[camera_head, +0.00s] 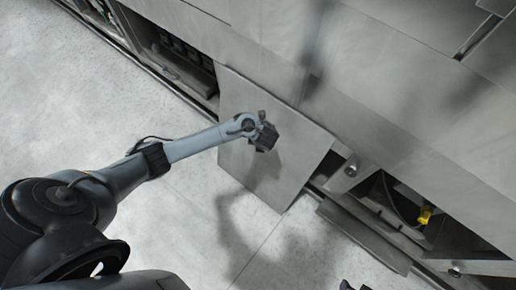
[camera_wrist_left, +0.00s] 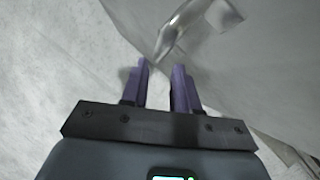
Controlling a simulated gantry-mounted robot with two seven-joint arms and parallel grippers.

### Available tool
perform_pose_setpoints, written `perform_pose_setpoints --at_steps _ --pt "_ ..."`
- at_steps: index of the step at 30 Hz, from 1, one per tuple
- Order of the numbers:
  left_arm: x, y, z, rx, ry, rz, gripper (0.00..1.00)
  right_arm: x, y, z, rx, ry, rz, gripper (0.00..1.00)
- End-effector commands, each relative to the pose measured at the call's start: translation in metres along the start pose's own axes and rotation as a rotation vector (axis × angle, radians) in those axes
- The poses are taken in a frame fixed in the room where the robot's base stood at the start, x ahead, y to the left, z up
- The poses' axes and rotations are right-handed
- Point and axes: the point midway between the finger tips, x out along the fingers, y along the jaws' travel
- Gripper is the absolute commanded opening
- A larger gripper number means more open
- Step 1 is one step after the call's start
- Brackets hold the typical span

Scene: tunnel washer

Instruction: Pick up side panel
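The side panel (camera_head: 300,158) is a flat grey square plate. It stands tilted against the lower front of the machine, its lower corner near the floor. In the left wrist view the panel (camera_wrist_left: 262,75) fills the right side and carries a shiny metal handle (camera_wrist_left: 196,18). My left gripper (camera_head: 266,142) is in front of the panel. Its two purple fingers (camera_wrist_left: 160,72) are apart, with nothing between them, and the handle's near end lies just beyond the tips. Only small dark tips, probably of my right gripper (camera_head: 350,286), show at the bottom edge.
The grey machine (camera_head: 390,75) runs diagonally across the upper right. Open bays lie on both sides of the panel; the right one holds a yellow part (camera_head: 425,214). A long plate (camera_head: 362,237) juts out below that bay. The pale floor (camera_head: 180,215) is clear.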

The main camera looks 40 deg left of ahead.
Motion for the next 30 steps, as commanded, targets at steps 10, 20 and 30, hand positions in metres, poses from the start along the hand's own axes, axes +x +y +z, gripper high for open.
perform_pose_setpoints --at_steps 10,20,30 --pt "0.020 0.000 0.001 -0.001 -0.001 0.000 0.29 0.013 -0.002 0.004 0.004 0.003 -0.003 0.43" --pt "0.059 0.000 0.002 -0.003 0.000 0.000 0.29 0.042 -0.004 0.012 0.010 0.005 -0.008 0.43" --pt "0.065 0.001 0.004 -0.002 -0.001 -0.001 0.29 0.044 -0.004 0.013 0.009 0.004 -0.007 0.43"
